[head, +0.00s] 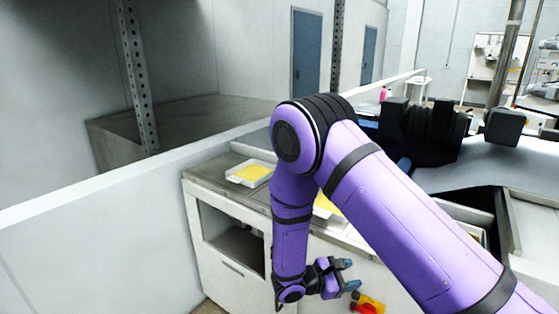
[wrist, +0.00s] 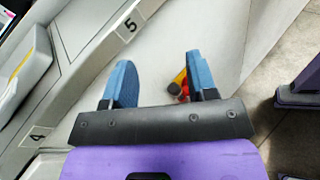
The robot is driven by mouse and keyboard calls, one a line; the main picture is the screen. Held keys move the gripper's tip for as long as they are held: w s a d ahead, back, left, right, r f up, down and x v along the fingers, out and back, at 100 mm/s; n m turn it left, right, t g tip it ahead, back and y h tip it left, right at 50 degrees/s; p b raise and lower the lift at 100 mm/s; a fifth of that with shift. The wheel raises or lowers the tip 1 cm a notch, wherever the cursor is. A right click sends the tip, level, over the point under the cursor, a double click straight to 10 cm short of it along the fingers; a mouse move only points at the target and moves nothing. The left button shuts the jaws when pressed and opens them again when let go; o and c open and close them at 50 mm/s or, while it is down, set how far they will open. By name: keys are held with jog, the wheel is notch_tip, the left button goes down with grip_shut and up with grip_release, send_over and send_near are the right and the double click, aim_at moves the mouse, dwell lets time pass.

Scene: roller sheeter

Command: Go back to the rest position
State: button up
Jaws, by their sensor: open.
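My gripper (head: 347,277) is at the lower middle of the head view, in front of the light grey cabinet (head: 222,213). In the wrist view my gripper (wrist: 160,85) shows its two blue fingers spread apart, with nothing held between them. My purple arm bends down to it from the right and hides part of the cabinet and its top.
A white tray with a yellow sheet (head: 252,173) lies on the cabinet top. A red and yellow switch (head: 368,303) is near my gripper and also shows beyond the fingers in the wrist view (wrist: 182,88). A low white wall (head: 110,190) runs along the left.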

jog(key=s+d+r+m+g+y, duration=0.2)
jog(key=d+r+m, duration=0.15)
jog(key=r, duration=0.45)
jog(key=s+d+r+m+g+y, duration=0.2)
jog(key=s+d+r+m+y, duration=0.15)
jog(key=r, duration=0.45)
jog(key=s+d+r+m+g+y, duration=0.2)
jog(key=r+m, duration=0.2)
jog(key=r, duration=0.4)
jog(key=s+d+r+m+t+y, duration=0.2)
jog(key=s+r+m+t+y, duration=0.4)
jog(key=s+r, duration=0.8)
jog(key=shift+s+d+r+m+t+y, duration=0.35)
jog(key=shift+s+m+y, duration=0.45)
jog(key=shift+s, duration=1.05)
